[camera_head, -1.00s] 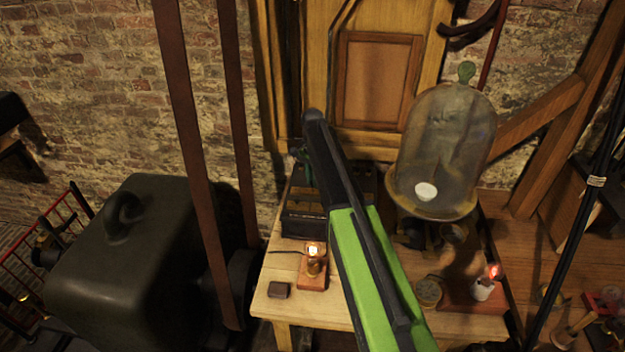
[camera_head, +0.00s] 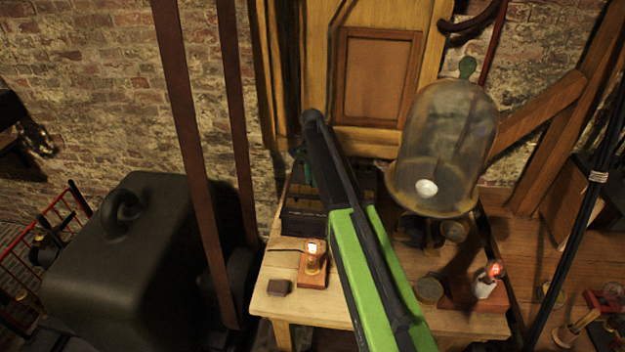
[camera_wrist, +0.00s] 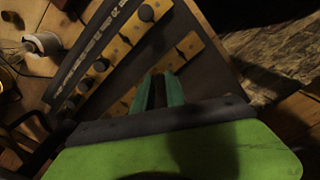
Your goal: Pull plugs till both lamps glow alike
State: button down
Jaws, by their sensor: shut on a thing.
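The plug box (camera_wrist: 112,62) has brass bars and several black knobbed plugs (camera_wrist: 146,13) in the wrist view. In the head view the box (camera_head: 303,222) stands at the back of the table, partly behind my arm. My gripper (camera_wrist: 158,88) is over the box with its teal fingers shut on a narrow dark thing, apparently a plug, mostly hidden between them. In the head view the fingers show only partly beside the arm. The left lamp (camera_head: 313,249) glows bright yellow-white on its wooden base. The right lamp (camera_head: 496,268) glows dimmer and red.
A glass bell jar (camera_head: 442,150) stands at the table's back right. A small dark block (camera_head: 279,287) lies near the table's front left. A round container (camera_head: 428,290) sits near the right lamp.

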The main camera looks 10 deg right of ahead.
jog(key=shift+f, duration=0.25)
jog(key=c, duration=1.3)
grip_release()
jog(key=shift+r, duration=0.15)
notch_tip(320, 180, up, 17)
jog(key=p, duration=1.7)
jog(key=shift+r, duration=0.1)
